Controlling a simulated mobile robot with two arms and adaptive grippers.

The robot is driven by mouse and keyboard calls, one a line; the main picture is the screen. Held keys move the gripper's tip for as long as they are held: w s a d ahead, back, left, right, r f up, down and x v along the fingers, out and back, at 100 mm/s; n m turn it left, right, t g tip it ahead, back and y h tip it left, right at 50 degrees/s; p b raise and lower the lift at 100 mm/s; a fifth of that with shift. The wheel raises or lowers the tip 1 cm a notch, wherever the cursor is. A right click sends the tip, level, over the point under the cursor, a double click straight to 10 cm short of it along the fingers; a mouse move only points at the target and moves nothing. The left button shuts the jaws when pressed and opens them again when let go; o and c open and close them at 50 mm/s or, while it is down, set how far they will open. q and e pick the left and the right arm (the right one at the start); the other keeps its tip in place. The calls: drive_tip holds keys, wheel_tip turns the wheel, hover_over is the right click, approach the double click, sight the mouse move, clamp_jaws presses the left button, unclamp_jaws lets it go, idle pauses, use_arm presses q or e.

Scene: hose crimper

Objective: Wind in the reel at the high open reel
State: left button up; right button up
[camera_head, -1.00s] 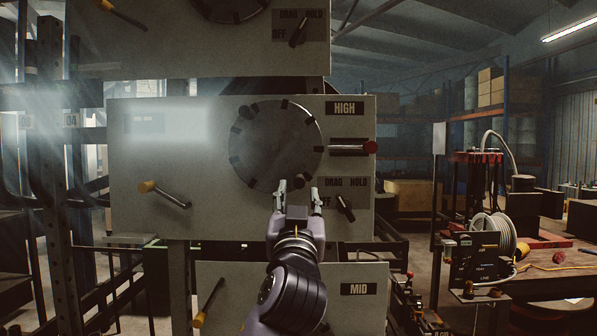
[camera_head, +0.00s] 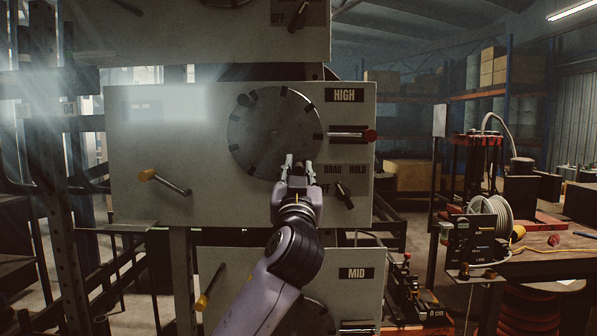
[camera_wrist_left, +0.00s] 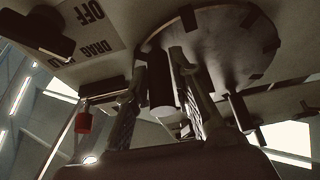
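The HIGH panel (camera_head: 215,210) carries a round grey disc (camera_head: 262,140) with dark marks around its rim. My left gripper (camera_head: 300,163) is in front of the disc's lower right part, fingers pointing up. In the left wrist view, its two fingers stand apart on either side of a pale-ended cylindrical handle (camera_wrist_left: 163,98) below the disc (camera_wrist_left: 225,50). The handle looks nearer one finger, with a gap to the other; contact cannot be told. A black selector (camera_head: 344,191) sits beneath DRAG and HOLD. My right gripper is not in view.
A red-ended lever (camera_head: 369,136) projects right of the disc. A yellow-ended crank (camera_head: 146,175) projects at the panel's left. The MID panel (camera_head: 230,270) lies below.

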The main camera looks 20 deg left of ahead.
use_arm(q)
clamp_jaws()
idle(0.4)
